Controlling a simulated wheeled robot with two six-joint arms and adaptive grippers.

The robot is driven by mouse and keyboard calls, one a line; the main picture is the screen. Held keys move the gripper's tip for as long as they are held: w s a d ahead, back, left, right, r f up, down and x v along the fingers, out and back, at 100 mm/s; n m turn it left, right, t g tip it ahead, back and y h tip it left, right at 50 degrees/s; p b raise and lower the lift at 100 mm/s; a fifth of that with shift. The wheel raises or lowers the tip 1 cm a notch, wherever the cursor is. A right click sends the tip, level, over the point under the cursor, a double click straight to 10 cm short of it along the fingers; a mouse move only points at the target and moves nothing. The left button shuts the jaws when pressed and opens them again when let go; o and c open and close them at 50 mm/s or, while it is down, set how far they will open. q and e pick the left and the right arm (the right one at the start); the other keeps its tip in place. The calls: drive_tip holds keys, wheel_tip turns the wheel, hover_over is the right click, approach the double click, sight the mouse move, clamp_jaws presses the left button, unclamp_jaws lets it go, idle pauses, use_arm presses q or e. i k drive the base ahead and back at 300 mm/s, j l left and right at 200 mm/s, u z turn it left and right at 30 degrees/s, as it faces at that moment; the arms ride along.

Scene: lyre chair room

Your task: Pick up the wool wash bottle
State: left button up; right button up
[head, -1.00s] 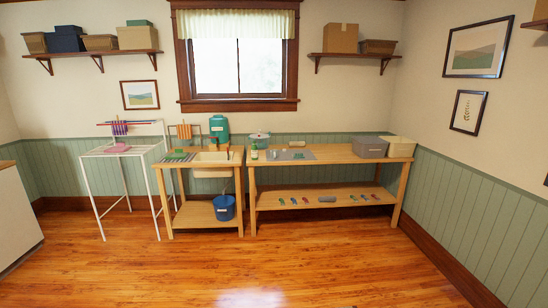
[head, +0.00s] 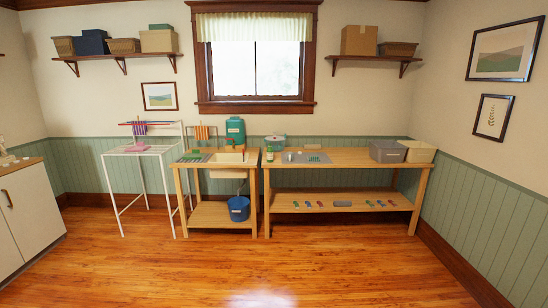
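A small green and white bottle (head: 270,154), which looks like the wool wash bottle, stands upright at the left end of the long wooden bench top (head: 352,157). It is far across the room and too small for its label to be read. Neither of my grippers shows in the head view.
A sink stand (head: 213,213) with a blue bucket (head: 239,208) adjoins the bench on the left. A white drying rack (head: 140,150) stands further left, and a white cabinet (head: 28,215) at the left edge. Grey (head: 387,152) and cream (head: 419,151) bins sit at the bench's right end. The wooden floor (head: 300,270) ahead is clear.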

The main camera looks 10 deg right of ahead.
sight(269, 151)
drive_tip(key=i+z, duration=0.1)
drive_tip(key=i, duration=4.3)
